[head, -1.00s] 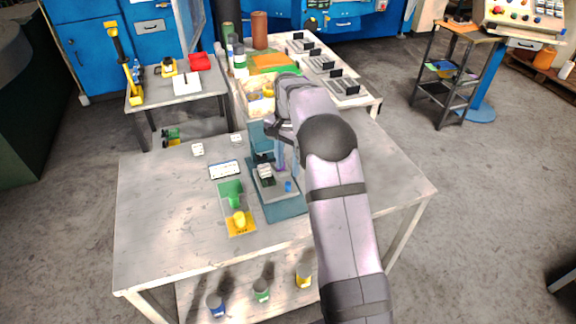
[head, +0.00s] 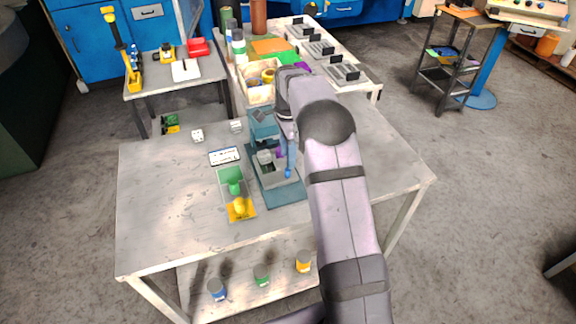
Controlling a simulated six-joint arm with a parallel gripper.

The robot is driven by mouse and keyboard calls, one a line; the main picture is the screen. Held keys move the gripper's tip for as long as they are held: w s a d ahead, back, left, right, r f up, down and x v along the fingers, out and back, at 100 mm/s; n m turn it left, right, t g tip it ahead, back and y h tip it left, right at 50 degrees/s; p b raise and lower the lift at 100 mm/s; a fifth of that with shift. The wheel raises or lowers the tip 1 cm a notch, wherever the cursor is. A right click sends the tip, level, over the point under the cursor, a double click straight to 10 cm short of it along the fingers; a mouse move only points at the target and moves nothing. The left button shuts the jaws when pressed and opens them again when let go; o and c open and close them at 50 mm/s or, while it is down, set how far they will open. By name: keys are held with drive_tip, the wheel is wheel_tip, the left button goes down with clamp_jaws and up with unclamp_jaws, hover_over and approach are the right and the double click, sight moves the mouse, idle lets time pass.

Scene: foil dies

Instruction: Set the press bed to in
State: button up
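The blue-grey press (head: 264,124) stands on the table, partly behind my arm. Its grey bed area (head: 268,171) lies at its foot, with a small grey block (head: 265,157) on it. A small blue knob (head: 288,173) sits at the right of the bed, with a purple part (head: 279,152) just behind it. My gripper (head: 290,155) points down over the right side of the bed, close above the knob. I cannot tell whether it touches the knob. Its fingers are small and partly hidden by my wrist, so their opening does not show.
Left of the press is a tray with a green die (head: 231,177) and a yellow die (head: 239,207). The table's left part is clear. A bin (head: 262,90) stands on the bench behind.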

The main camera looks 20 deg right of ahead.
sight(275, 166)
drive_tip(key=shift+f+p, duration=0.95)
drive_tip(key=shift+f, duration=2)
clamp_jaws()
